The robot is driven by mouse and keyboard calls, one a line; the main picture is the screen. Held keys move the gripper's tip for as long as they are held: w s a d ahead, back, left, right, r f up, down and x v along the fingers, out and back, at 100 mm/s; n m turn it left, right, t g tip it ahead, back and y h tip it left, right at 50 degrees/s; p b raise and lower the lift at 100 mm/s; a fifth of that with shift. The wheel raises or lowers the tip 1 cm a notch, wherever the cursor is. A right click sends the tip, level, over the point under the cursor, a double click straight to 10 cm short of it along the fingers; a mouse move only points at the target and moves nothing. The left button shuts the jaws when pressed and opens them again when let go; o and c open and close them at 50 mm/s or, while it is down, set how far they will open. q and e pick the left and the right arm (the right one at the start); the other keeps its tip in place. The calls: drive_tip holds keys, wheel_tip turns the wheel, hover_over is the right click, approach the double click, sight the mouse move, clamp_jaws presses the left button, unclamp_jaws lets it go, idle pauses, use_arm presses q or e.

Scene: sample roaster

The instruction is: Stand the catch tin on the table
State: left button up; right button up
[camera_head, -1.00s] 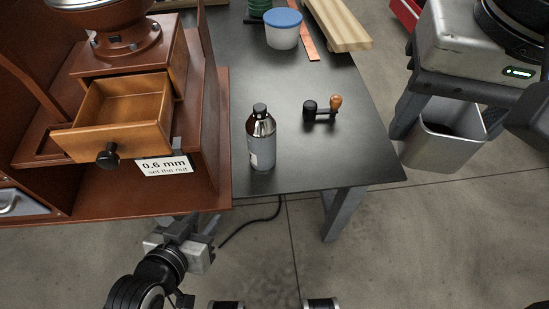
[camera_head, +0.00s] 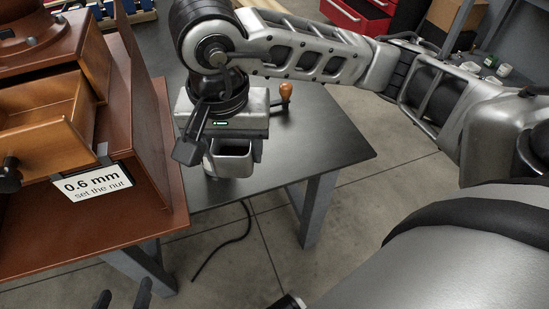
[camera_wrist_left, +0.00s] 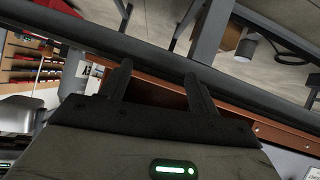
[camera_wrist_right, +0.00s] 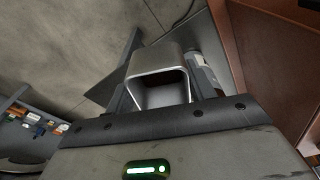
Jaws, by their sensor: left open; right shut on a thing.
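The catch tin (camera_head: 231,164), a grey metal open-topped box, is held over the dark table (camera_head: 325,150) near its front edge. It looks about upright; I cannot tell whether its base touches the table. My right gripper (camera_head: 229,148) is above and around it, shut on it. In the right wrist view the tin (camera_wrist_right: 158,57) shows its rim and empty inside between the fingers. My left gripper (camera_head: 124,297) is open and empty at the bottom left, below the brown grinder's base, and its fingers show apart in the left wrist view (camera_wrist_left: 158,85).
The brown grinder (camera_head: 140,130) with its open drawer (camera_head: 45,135) and a 0.6 mm label (camera_head: 92,183) stands left. A bottle (camera_wrist_right: 205,75) is close beside the tin in the right wrist view. A wooden crank knob (camera_head: 286,90) shows behind my gripper. The table's right side is clear.

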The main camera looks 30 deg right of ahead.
drive_tip(key=w+d+f, duration=0.2)
drive_tip(key=d+f, duration=0.1)
drive_tip(key=w+d+f, duration=0.2)
drive_tip(key=d, duration=0.2)
drive_tip(key=w+d+f+b, duration=0.1)
drive_tip(key=w+d+f, duration=0.1)
drive_tip(key=d+f, duration=0.1)
drive_tip(key=shift+d+f, duration=0.3)
drive_tip(key=shift+d, duration=0.25)
drive_tip(key=shift+w+d+f, duration=0.3)
drive_tip(key=shift+d+f, duration=0.15)
drive_tip(key=shift+f, duration=0.2)
wheel_tip(320, 180, down, 2)
drive_tip(key=shift+d+f+b, duration=0.1)
drive_tip(key=shift+f+b, duration=0.15)
drive_tip(key=shift+b, duration=0.1)
use_arm(q)
drive_tip(key=f, duration=0.3)
drive_tip(key=shift+w+d+f+g, duration=0.1)
drive_tip(key=shift+d+f+g, duration=0.15)
drive_tip(key=shift+d+g, duration=0.15)
use_arm(e)
drive_tip(key=shift+f, duration=0.4)
use_arm(q)
drive_tip(key=shift+f, duration=0.2)
use_arm(e)
drive_tip(key=shift+f, duration=0.15)
drive_tip(key=o, duration=1)
use_arm(q)
drive_tip(key=shift+w, duration=0.15)
